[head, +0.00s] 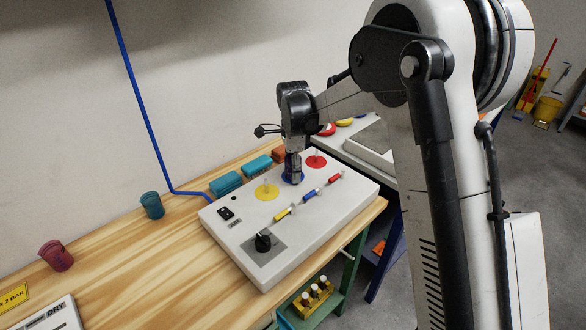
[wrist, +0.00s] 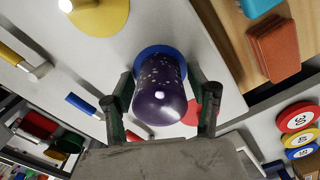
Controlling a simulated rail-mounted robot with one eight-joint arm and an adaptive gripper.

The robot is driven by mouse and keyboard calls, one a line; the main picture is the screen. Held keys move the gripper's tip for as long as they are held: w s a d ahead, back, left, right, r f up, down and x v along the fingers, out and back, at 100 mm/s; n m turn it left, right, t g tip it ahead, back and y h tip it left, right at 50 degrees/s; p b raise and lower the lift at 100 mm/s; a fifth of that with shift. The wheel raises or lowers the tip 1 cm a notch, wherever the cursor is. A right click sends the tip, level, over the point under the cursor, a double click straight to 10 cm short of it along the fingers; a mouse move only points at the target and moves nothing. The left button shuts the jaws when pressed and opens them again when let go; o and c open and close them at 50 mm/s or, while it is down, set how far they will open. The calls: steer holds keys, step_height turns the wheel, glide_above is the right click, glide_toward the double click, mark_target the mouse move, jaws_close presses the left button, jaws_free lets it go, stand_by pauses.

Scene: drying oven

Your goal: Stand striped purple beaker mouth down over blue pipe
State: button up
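The purple beaker (wrist: 159,95), with pale specks, is mouth down with its closed end toward the wrist camera. It is over the blue disc (wrist: 146,51) on the white panel. The blue disc also shows in the head view (head: 286,178), largely behind the gripper. The blue pipe is not visible; the beaker hides that spot. My gripper (wrist: 161,78) has one finger on each side of the beaker, the tips close to its walls. Whether they press on it I cannot tell. In the head view my gripper (head: 293,178) points down, low over the blue disc.
A yellow disc (head: 267,193) with a pipe and a red disc (head: 316,162) flank the blue one. Colored handles and a black knob (head: 263,241) sit on the panel. Teal blocks (head: 225,183) lie behind it. Teal (head: 152,206) and magenta (head: 56,256) beakers stand on the wooden bench.

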steer(key=shift+o, duration=0.3)
steer(key=shift+r, duration=0.1)
step_height(320, 180, up, 12)
steer(key=shift+f, duration=0.1)
stand_by(0.3)
stand_by(0.4)
